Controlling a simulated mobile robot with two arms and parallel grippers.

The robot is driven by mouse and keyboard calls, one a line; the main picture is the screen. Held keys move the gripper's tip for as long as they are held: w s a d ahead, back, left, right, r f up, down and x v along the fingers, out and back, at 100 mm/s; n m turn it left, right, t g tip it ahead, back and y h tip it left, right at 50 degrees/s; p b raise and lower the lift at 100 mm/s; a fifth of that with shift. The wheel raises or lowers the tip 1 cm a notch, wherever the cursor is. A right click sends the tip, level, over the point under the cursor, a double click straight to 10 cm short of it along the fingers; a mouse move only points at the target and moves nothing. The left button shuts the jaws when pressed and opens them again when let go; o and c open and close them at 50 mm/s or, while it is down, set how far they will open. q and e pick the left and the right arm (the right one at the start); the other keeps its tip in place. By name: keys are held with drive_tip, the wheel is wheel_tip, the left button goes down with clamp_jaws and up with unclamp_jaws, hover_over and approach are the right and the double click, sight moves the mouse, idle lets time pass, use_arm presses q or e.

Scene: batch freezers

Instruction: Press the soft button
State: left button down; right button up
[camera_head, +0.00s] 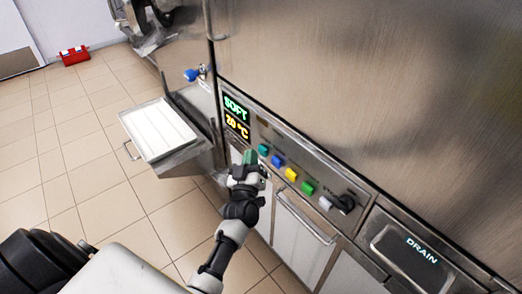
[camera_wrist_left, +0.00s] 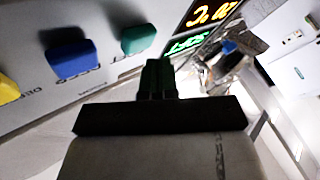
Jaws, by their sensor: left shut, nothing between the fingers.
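The teal button (camera_head: 263,150) is the leftmost of a row on the freezer's control panel, beside the display (camera_head: 236,117) reading "SOFT" and "20 °C". It also shows in the left wrist view (camera_wrist_left: 138,39), where its label is partly hidden. My left gripper (camera_head: 250,157) is shut and empty, its dark green fingertips just left of the teal button in the head view. In the left wrist view the fingertips (camera_wrist_left: 157,76) appear just below the button. I cannot tell whether they touch it. My right gripper is not in view.
Blue (camera_head: 277,160), yellow (camera_head: 291,174) and green (camera_head: 307,188) buttons and a black knob (camera_head: 344,203) continue the row. A white-topped tray (camera_head: 158,130) juts out at left. A handle (camera_head: 306,218) sits below the panel.

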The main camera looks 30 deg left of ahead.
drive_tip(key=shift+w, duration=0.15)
use_arm(q)
drive_tip(key=shift+s, duration=0.1)
drive_tip(key=s, duration=0.1)
drive_tip(key=s+a+p, duration=0.1)
drive_tip(key=s, duration=0.1)
drive_tip(key=s+a+p, duration=0.1)
drive_tip(key=shift+s, duration=0.3)
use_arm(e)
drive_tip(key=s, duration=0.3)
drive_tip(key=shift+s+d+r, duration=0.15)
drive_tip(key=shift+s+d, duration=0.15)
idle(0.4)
